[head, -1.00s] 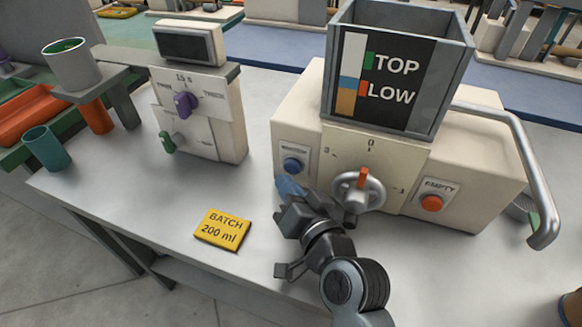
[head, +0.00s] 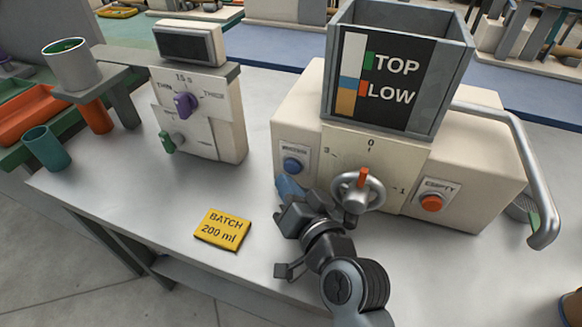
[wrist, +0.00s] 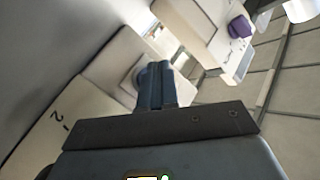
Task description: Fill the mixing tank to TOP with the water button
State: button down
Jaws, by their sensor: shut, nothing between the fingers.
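The mixing tank (head: 452,95) is a grey open box on a cream machine. Its black panel (head: 385,80) reads TOP by a green mark and LOW by an orange mark. On the gauge strip a blue band lies over a tan band, its upper edge near the LOW mark and well below TOP; white fills the strip above. The blue water button (head: 292,165) sits on the machine's left front. My gripper (head: 286,187) is shut and empty, its tips just below the button. In the wrist view, the shut fingers (wrist: 155,82) hide the button; contact cannot be told.
A handwheel (head: 357,190) with an orange mark and an orange EMPTY button (head: 432,203) are to the right. A curved metal pipe (head: 525,165) runs down the right side.

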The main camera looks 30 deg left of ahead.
dwell(0.3)
jog(key=shift+w+a, duration=0.15)
jog(key=shift+w, duration=0.25)
